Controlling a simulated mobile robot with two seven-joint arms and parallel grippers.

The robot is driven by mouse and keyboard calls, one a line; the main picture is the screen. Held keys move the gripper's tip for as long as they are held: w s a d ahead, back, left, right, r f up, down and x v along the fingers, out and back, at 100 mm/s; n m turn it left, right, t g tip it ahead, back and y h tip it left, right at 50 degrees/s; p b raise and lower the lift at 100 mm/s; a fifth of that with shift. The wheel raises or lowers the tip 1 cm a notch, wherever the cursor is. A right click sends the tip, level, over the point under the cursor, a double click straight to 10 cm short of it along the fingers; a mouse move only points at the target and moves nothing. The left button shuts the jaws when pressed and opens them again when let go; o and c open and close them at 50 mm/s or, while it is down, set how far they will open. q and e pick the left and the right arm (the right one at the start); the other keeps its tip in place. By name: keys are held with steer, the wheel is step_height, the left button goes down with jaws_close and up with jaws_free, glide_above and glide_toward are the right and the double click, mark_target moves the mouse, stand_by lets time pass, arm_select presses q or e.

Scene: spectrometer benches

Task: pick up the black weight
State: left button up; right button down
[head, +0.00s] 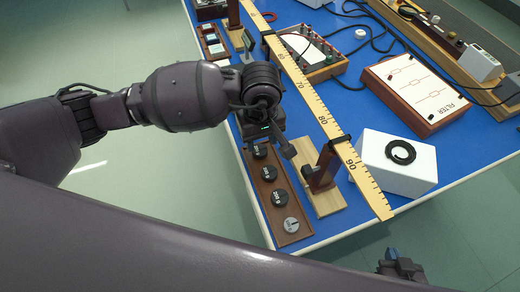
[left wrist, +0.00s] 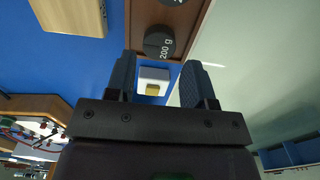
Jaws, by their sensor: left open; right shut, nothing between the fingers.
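A brown wooden tray (head: 297,238) near the bench's front left edge holds a row of round weights. Three are black: one at the far end (head: 259,151), one behind the middle (head: 268,172) and one in front of it (head: 280,197). The nearest disc (head: 291,225) is silver-grey. My left gripper (head: 268,143) is above the far end of the row, fingers apart and empty. In the left wrist view a black weight marked "200 g" (left wrist: 160,42) lies just beyond the open fingers (left wrist: 158,80). My right gripper (head: 400,262) is low at the right, away from the tray, shut and empty.
A long yellow ruler (head: 325,118) on wooden stands (head: 322,170) runs close beside the tray. A FILTER board (head: 417,90) and cabled boxes lie behind. Floor lies left of the bench.

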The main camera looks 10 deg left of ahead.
mark_target(260, 150)
arm_select(q)
steer(key=f, duration=0.4)
steer(key=shift+w+a+f, duration=0.1)
steer(key=shift+w+f, duration=0.1)
steer(key=shift+f, duration=0.2)
steer(key=shift+c, duration=0.2)
steer(key=c, duration=0.7)
steer(key=shift+o, duration=0.2)
steer(key=shift+r, duration=0.15)
